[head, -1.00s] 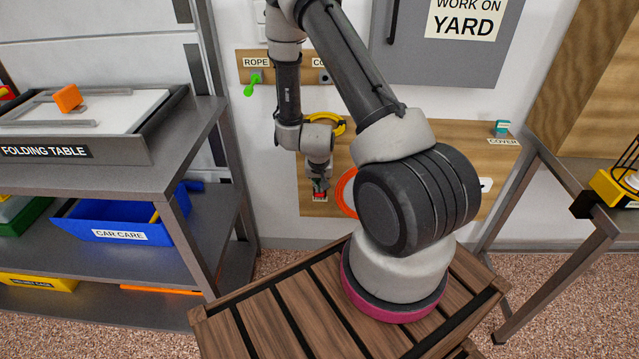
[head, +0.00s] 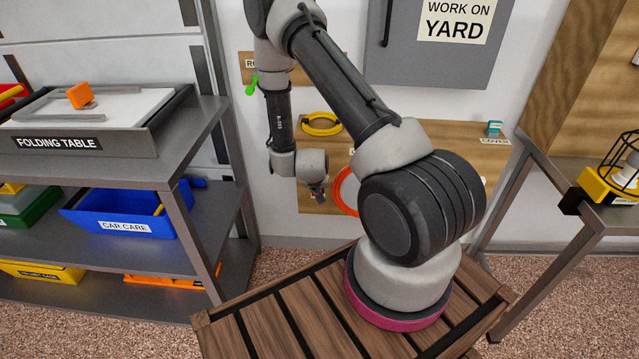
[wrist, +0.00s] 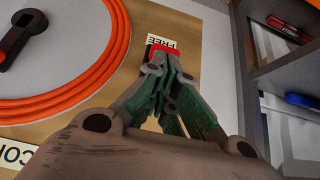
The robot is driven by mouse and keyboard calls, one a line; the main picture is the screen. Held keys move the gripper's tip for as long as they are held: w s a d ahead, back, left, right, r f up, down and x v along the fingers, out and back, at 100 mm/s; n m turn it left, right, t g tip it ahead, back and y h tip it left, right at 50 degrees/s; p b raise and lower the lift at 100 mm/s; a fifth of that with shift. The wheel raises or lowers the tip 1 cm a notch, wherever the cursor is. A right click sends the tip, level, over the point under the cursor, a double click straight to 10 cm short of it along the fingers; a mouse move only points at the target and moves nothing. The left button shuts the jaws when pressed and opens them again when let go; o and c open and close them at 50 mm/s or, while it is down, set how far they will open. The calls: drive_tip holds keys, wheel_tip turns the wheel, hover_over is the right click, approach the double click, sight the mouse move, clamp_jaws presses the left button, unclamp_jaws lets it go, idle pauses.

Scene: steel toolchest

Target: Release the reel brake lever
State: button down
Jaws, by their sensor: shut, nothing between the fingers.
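An orange hose coil (head: 344,190) hangs on a wooden wall panel, partly hidden behind my arm. In the wrist view the coil (wrist: 118,50) circles a black crank-like handle (wrist: 22,38). A small red piece (wrist: 163,49), likely the brake lever's end, shows just beyond my fingertips beside a "FREE" label (wrist: 161,43). My gripper (wrist: 163,68) is shut and empty, its tips close to the red piece; I cannot tell whether they touch. In the head view my gripper (head: 320,196) is left of the coil, low on the panel.
A yellow coil (head: 322,124) hangs above. A steel shelf (head: 205,150) with a blue "CAR CARE" bin (head: 118,222) stands to the left. A grey cabinet (head: 400,50) is above right. A metal-framed table (head: 600,215) stands at right. A slatted wooden surface (head: 290,325) is below my arm.

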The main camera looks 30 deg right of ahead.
drive_tip(key=shift+s+a+f, duration=0.25)
drive_tip(key=shift+s+f, duration=0.1)
drive_tip(key=shift+f, duration=0.35)
drive_tip(key=shift+s+a+f, duration=0.25)
drive_tip(key=shift+s+f, duration=0.1)
drive_tip(key=shift+f, duration=0.35)
drive_tip(key=shift+w+d, duration=0.1)
drive_tip(key=shift+w, duration=0.05)
idle(0.6)
